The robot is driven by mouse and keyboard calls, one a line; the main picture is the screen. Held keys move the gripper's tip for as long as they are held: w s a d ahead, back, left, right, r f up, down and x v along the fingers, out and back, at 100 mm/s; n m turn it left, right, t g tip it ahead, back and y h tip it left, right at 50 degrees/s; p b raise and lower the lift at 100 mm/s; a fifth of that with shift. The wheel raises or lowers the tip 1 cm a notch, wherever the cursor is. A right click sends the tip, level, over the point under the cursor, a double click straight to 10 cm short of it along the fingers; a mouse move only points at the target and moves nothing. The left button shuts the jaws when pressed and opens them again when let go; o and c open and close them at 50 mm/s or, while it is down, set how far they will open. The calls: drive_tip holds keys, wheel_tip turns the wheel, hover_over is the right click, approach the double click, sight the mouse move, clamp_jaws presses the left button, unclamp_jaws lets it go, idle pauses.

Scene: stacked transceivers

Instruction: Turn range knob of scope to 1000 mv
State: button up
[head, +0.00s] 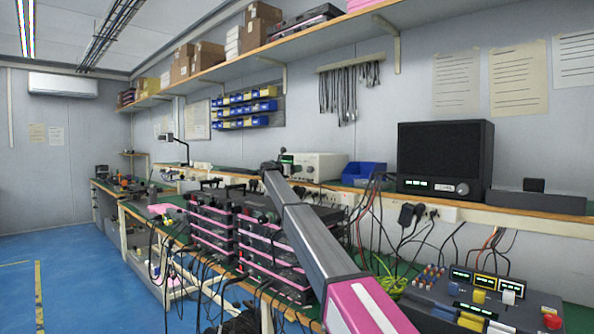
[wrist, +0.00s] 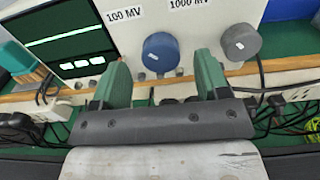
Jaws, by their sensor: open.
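The scope (head: 320,166) is a white box on the back bench ledge in the head view. The blue range knob (wrist: 161,50) sits between the labels "100 MV" (wrist: 124,14) and "1000 MV" (wrist: 188,3). A small white mark shows on the lower left of its face. My gripper (wrist: 161,60) is open, its green fingers on either side of the blue knob's lower part. I cannot tell whether they reach around it.
A grey knob (wrist: 245,41) is right of the blue one, close to my right finger. Cables (wrist: 285,108) hang below the ledge. In the head view a blue bin (head: 363,173) stands right of the scope, and stacked pink-edged transceivers (head: 268,262) stand below my arm.

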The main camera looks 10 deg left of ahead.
drive_tip(key=shift+x, duration=1.65)
drive_tip(key=c, duration=0.9)
drive_tip(key=shift+c, duration=0.2)
